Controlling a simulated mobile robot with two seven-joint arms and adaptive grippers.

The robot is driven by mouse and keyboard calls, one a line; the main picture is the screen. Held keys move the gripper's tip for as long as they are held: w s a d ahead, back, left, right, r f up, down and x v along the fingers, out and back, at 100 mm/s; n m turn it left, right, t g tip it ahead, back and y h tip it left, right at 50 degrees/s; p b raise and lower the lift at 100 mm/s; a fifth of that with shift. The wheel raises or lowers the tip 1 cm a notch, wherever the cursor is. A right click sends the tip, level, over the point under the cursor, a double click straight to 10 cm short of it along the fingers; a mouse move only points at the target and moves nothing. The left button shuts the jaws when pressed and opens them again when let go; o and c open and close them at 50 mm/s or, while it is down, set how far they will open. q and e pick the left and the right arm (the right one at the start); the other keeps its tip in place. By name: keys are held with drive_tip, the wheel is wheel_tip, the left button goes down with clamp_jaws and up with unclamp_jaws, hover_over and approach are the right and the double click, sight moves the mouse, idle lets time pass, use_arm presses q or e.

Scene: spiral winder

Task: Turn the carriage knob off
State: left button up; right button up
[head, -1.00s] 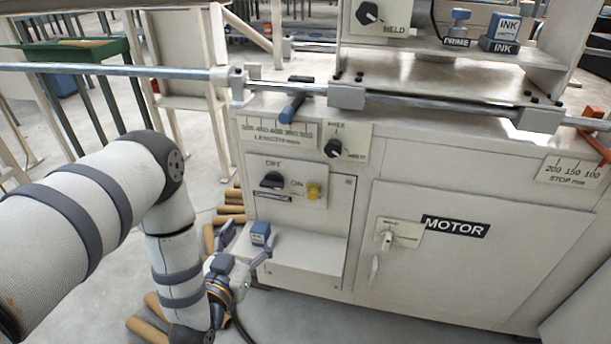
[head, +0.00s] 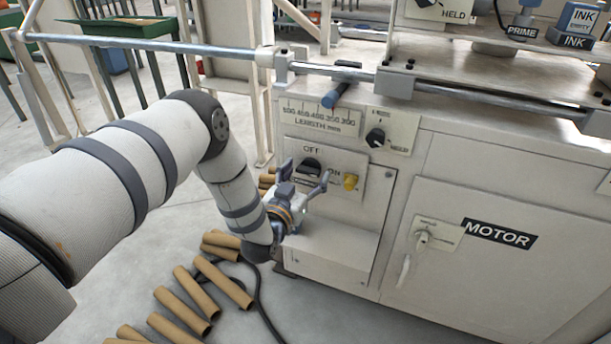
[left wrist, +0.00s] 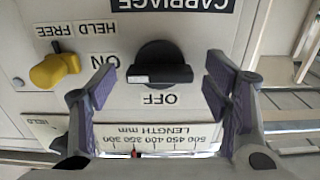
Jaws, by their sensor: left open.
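The carriage knob (head: 310,165) is black and sits on a pale panel of the machine, with OFF above it and ON to its right. In the left wrist view, which is upside down, the knob (left wrist: 160,66) shows its flat grip lying crosswise, in line with the ON side. The CARRIAGE label (left wrist: 178,4) is partly cut off there. My left gripper (head: 305,180) is open and empty in front of the panel, its fingers spread to either side of the knob and seemingly apart from it. My right gripper is in neither view.
A yellow knob (head: 350,182) marked held/free is close to the carriage knob. Another black knob (head: 375,138) and a rail with a blue handle (head: 336,95) are above. A ledge (head: 330,240) juts out below. Cardboard tubes (head: 222,283) lie on the floor.

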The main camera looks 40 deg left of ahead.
use_arm(q)
drive_tip(key=c, duration=1.2)
drive_tip(key=shift+o, duration=0.2)
drive_tip(key=n, duration=0.8)
drive_tip(key=shift+f, duration=0.1)
drive_tip(key=n, duration=0.5)
drive_tip(key=shift+n+b, duration=0.3)
drive_tip(key=shift+n, duration=0.1)
drive_tip(key=shift+n+b, duration=0.5)
drive_tip(key=shift+n, duration=1.4)
